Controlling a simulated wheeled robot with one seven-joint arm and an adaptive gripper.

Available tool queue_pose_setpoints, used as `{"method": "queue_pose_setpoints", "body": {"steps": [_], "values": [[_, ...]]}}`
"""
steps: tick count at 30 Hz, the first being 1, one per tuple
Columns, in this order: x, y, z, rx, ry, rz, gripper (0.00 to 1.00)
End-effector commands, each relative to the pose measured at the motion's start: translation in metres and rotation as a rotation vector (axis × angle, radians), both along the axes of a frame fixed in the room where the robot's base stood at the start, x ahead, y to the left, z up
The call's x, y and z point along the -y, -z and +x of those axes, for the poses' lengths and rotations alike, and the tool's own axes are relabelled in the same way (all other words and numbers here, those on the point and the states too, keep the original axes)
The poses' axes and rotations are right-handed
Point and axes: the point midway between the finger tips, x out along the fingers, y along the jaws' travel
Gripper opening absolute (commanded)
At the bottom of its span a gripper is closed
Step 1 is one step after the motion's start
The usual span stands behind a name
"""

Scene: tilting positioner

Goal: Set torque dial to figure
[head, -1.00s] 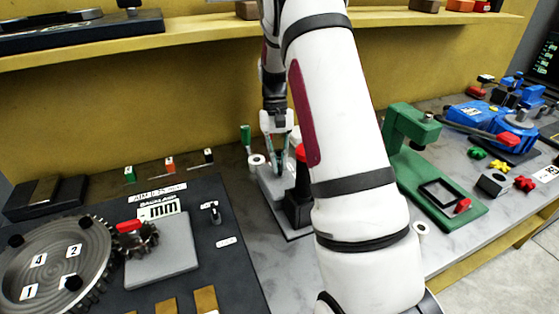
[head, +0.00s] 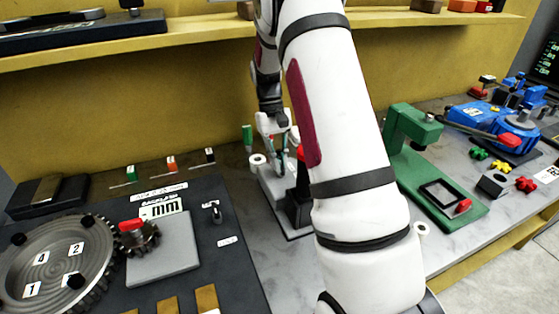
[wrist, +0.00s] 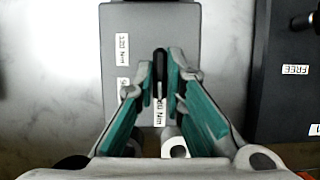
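In the wrist view a grey plate (wrist: 185,30) carries white labels marked in Nm. One label (wrist: 122,48) seems to read 120 Nm; another (wrist: 159,112) is partly hidden between my fingers. A slim black bar, seemingly the torque dial's pointer (wrist: 160,62), lies over the plate. My gripper (wrist: 161,76) has its teal-padded fingertips close on both sides of this bar and looks shut on it. In the head view my gripper (head: 277,150) is low at the back of a grey block (head: 275,187). My arm and fingers hide much of the dial there.
A black post with a red top (head: 301,190) stands right of the block. A green press frame (head: 440,185) and a blue vise (head: 500,125) are farther right. A dark board with a large gear (head: 50,258) is at left. A shelf (head: 200,42) runs above.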

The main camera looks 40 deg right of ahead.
Motion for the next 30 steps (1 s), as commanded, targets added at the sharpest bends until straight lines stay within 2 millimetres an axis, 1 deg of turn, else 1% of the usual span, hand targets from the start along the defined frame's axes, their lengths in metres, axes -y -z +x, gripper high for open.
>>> {"method": "queue_pose_setpoints", "body": {"steps": [1,2,3,12,16,20,30], "values": [[-0.0001,0.0004,-0.0003,-0.001,0.000,0.000,0.20],[-0.0001,0.0004,-0.0003,-0.001,0.001,0.000,0.27],[-0.0001,0.0003,-0.0002,-0.001,0.001,0.000,0.31],[0.0002,0.0002,-0.0001,0.000,0.008,0.000,0.31],[0.0011,0.0004,-0.0001,0.000,0.077,0.000,0.31],[0.0025,0.0006,-0.0008,0.000,0.250,0.000,0.31],[0.0043,-0.0010,-0.0051,-0.001,0.908,0.000,0.31]]}}
